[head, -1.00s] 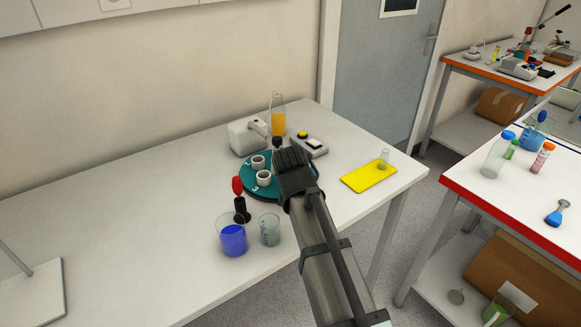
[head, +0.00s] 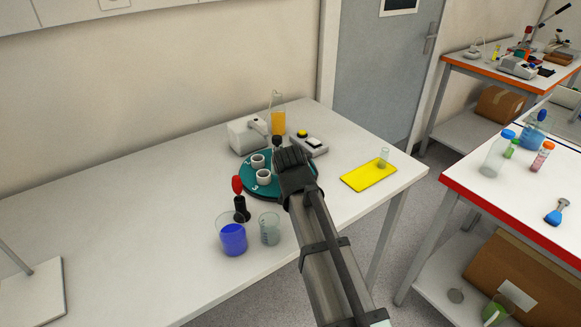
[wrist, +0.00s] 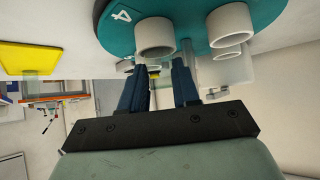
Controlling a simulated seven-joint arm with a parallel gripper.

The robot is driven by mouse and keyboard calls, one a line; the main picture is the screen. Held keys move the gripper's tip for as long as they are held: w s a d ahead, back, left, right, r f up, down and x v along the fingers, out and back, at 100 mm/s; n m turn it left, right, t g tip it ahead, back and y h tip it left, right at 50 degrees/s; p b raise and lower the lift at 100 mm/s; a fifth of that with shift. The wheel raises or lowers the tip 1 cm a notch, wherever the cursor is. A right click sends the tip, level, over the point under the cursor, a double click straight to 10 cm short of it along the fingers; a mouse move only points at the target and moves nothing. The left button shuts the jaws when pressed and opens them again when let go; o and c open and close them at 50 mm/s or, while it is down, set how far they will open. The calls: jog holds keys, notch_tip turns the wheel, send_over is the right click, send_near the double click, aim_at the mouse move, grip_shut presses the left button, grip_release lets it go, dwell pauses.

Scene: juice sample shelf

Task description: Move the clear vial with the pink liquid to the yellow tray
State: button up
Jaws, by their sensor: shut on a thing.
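My gripper (head: 290,160) is low over the teal round rack (head: 252,190), at its right side. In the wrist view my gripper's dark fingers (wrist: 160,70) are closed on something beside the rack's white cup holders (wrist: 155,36). What they hold is mostly hidden, and I cannot make out any pink liquid in it. The yellow tray (head: 362,180) lies on the table to the right of the rack, apart from my gripper. It also shows in the wrist view (wrist: 28,57). A small clear vessel (head: 384,155) stands at the tray's far corner.
A white device (head: 245,137) and an orange-filled bottle (head: 278,122) stand behind the rack. A small grey box with a yellow top (head: 312,145) is behind my gripper. A blue-filled beaker (head: 233,238) and a clear beaker (head: 269,230) stand in front. The table's left is mostly clear.

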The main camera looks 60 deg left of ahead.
grip_shut()
jog(key=shift+r, duration=0.95)
dwell(0.7)
jog(key=shift+r, duration=1.25)
jog(key=shift+w, duration=0.1)
jog(key=w+d+r+m+t+h, duration=0.1)
jog(key=w+d+r, duration=0.1)
jog(key=w+d, duration=0.5)
jog(key=w+d+r+m+t+h, duration=0.1)
jog(key=w+d+r+m, duration=0.15)
jog(key=w, duration=0.85)
jog(key=shift+n+g+y, duration=0.4)
jog(key=shift+n+y, duration=0.1)
jog(key=shift+n, duration=0.35)
jog(key=shift+s+d+f, duration=0.1)
jog(key=shift+d+f, duration=0.05)
jog(key=shift+f, duration=2.4)
jog(key=shift+s+d+f, duration=0.1)
jog(key=shift+f, duration=2.45)
